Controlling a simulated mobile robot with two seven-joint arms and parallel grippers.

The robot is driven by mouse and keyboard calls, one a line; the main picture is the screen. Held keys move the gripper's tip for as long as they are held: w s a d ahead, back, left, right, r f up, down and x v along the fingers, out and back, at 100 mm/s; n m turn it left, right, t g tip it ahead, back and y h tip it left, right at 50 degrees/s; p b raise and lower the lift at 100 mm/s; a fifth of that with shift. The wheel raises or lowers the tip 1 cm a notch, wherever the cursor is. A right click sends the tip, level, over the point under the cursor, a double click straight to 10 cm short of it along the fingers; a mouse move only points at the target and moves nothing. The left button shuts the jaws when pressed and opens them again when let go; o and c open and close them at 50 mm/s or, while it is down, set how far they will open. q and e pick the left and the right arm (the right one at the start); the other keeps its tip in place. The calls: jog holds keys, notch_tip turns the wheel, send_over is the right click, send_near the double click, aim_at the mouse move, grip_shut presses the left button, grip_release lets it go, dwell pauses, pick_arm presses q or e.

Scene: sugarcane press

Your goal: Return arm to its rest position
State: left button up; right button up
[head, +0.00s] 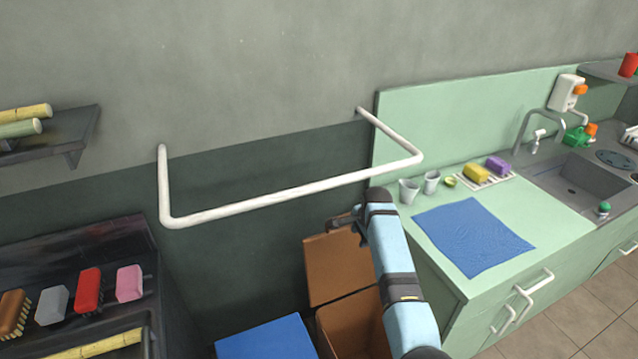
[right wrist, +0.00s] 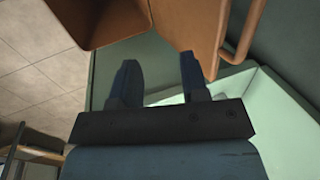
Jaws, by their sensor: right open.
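My right arm (head: 393,262) is light blue with black bands and reaches up from the bottom of the head view. My right gripper (head: 350,224) is at its far end, in front of the wall and left of the green counter. In the right wrist view its two dark fingers (right wrist: 158,84) stand apart with nothing between them. A brown box (head: 345,330) with a raised flap (head: 338,265) is below and beside the gripper. Brown box panels also show close beyond the fingers in the right wrist view (right wrist: 180,25). My left gripper is not in view.
A white rail (head: 290,197) sticks out from the wall above the box. The green counter holds a blue cloth (head: 472,236), two small cups (head: 420,187), sponges (head: 488,170) and a sink (head: 585,185). A dark shelf with several brushes (head: 88,290) stands left. A blue lid-like surface (head: 266,340) is low in front.

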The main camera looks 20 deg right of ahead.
jog(key=s+a+f+n+t+h+p, duration=0.1)
jog(key=s+f+n+t, duration=0.1)
jog(key=s+f+n, duration=0.4)
jog(key=s+f+n+t+h+p, duration=0.1)
jog(key=s+f+n+t, duration=0.15)
jog(key=s, duration=0.65)
jog(key=s+a+r+n+t+y, duration=0.1)
jog(key=s+a+r+n+y, duration=0.1)
jog(key=s+a+n, duration=0.4)
jog(key=s+a+r+n+t+y+p, duration=0.1)
jog(key=s+a+n, duration=0.4)
jog(key=s, duration=1.1)
jog(key=a+r+t+y, duration=0.1)
jog(key=a+r+y, duration=0.1)
jog(key=a, duration=0.1)
jog(key=shift+s+a+n, duration=0.2)
jog(key=shift+a+n, duration=0.05)
jog(key=shift+n, duration=0.1)
